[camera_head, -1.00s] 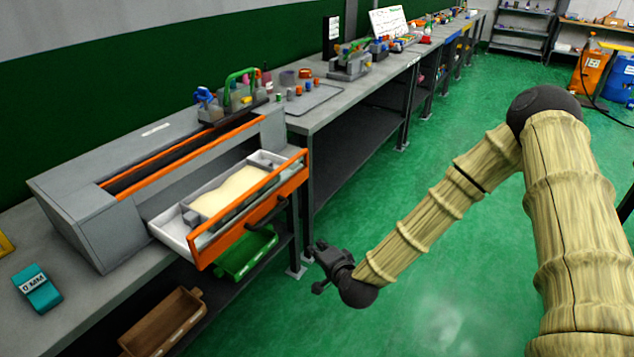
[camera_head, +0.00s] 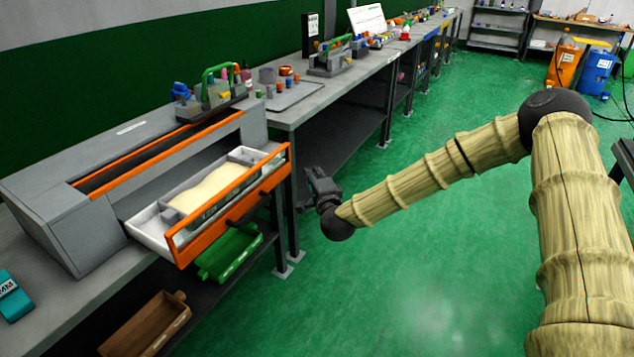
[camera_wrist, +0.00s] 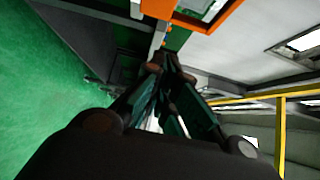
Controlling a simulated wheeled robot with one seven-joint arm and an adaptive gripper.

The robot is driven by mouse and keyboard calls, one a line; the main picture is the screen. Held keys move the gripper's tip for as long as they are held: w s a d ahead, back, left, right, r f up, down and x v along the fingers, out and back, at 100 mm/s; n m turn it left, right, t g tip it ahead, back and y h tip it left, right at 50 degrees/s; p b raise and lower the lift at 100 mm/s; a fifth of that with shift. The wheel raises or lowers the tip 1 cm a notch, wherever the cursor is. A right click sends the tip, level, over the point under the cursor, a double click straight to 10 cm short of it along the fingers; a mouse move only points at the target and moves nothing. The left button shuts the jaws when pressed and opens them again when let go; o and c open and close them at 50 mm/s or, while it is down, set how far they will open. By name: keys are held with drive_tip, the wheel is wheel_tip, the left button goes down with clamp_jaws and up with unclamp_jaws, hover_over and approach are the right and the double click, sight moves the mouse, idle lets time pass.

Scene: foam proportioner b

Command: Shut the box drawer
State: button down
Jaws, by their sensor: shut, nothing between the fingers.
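The box drawer (camera_head: 205,243) is pulled out from the grey box (camera_head: 62,222) on the workbench. Its front is orange with a dark handle (camera_head: 257,205), and pale material and small compartments show inside. My gripper (camera_head: 311,180) is shut and empty, just right of the drawer's right front end, apart from it in the head view. In the wrist view my gripper (camera_wrist: 172,62) shows its fingers together, with an orange edge (camera_wrist: 208,18) above them that looks like part of the drawer front.
A green bin (camera_head: 230,252) and a brown bin (camera_head: 148,325) sit on the shelf under the drawer. A bench leg (camera_head: 280,235) stands close to my gripper. The green floor (camera_head: 420,275) in front is clear.

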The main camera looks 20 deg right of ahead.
drive_tip(key=w+a, duration=0.2)
drive_tip(key=w, duration=0.4)
drive_tip(key=shift+a, duration=0.4)
